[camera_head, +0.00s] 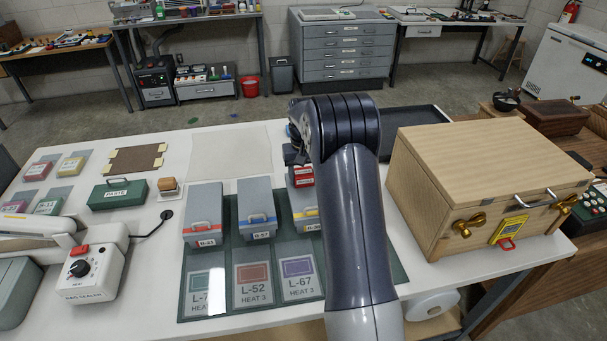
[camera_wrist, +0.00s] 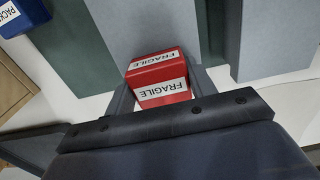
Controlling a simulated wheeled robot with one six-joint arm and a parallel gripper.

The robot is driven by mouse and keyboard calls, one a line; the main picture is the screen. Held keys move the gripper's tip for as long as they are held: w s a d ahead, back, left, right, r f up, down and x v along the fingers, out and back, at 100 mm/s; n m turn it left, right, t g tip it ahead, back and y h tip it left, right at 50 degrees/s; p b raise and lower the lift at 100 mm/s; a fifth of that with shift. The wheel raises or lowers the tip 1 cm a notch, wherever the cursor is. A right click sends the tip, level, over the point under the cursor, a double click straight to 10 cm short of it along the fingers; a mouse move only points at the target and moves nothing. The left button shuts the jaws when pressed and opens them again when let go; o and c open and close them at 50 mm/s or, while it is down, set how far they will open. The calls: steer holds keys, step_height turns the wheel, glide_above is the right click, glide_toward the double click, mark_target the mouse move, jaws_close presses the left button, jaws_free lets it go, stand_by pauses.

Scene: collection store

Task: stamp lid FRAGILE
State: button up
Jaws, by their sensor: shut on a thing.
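A red block stamp with white FRAGILE labels (camera_wrist: 160,80) sits between the fingers of my gripper (camera_wrist: 163,88) in the wrist view. In the head view the red stamp (camera_head: 302,176) shows at the left edge of my arm, above the row of grey boxes. My gripper is shut on it; the arm hides most of the gripper there. A pale wooden box stands to the right on the table, with its flat wooden lid (camera_head: 490,150) closed. The stamp is well left of that lid. The stamp's underside is hidden.
Several grey boxes (camera_head: 204,203) stand on a green mat (camera_head: 238,310) with labelled cards. A dark tray (camera_head: 415,122) lies behind my arm. A blue stamp marked PACKED (camera_wrist: 22,16) shows in the wrist view. A white sealer (camera_head: 95,265) stands left.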

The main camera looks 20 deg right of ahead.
steer(key=shift+r+p, duration=2.6)
steer(key=shift+r, duration=0.9)
